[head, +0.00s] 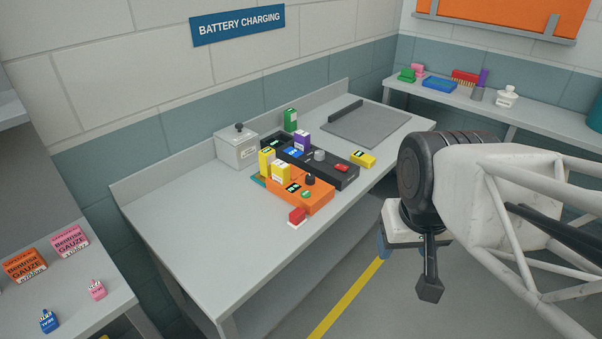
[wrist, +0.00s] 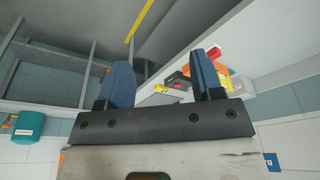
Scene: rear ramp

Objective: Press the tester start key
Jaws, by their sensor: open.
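The orange tester (head: 318,203) lies on the grey bench, with a black knob (head: 310,179), a small dark display and a small green key (head: 306,195) on top. I cannot read the key's label. Yellow batteries (head: 267,162) stand at its back left. My gripper (head: 385,243) is in front of the bench's right part, well apart from the tester and partly hidden by my arm. In the wrist view my gripper (wrist: 163,65) is open and empty, with two blue fingers. The orange tester (wrist: 236,60) shows beyond the right finger, partly hidden.
A black charger (head: 330,171) with a red key and several batteries sits behind the tester. A loose yellow battery (head: 362,159), a red-and-white block (head: 297,216) and a grey box (head: 236,148) are also on the bench (head: 195,215). The bench's left part is clear.

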